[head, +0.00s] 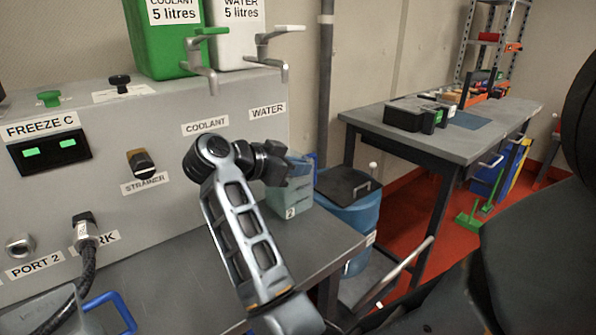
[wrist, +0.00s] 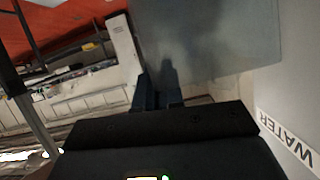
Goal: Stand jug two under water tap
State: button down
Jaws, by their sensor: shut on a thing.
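Jug two (head: 291,203), a pale grey-green see-through jug with a "2" label, is at the right end of the bench, in front of the panel. My gripper (head: 298,171) is shut on it near its top and hides part of it. In the wrist view the two fingers of my gripper (wrist: 157,92) show close together. The water tap (head: 272,48), a metal spout with a white lever, is above the jug and slightly left of it. I cannot tell whether the jug rests on the bench or hangs just above it.
The coolant tap (head: 200,55) with a green lever is left of the water tap. Another jug (head: 62,315) with a blue handle is at the lower left. A blue bin (head: 355,220) stands right of the bench, before a grey worktable (head: 440,143).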

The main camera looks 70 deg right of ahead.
jog(key=shift+f, duration=0.65)
jog(key=c, duration=1.3)
grip_release()
jog(key=shift+o, duration=0.2)
jog(key=b+v, duration=0.1)
jog(key=v, duration=1.1)
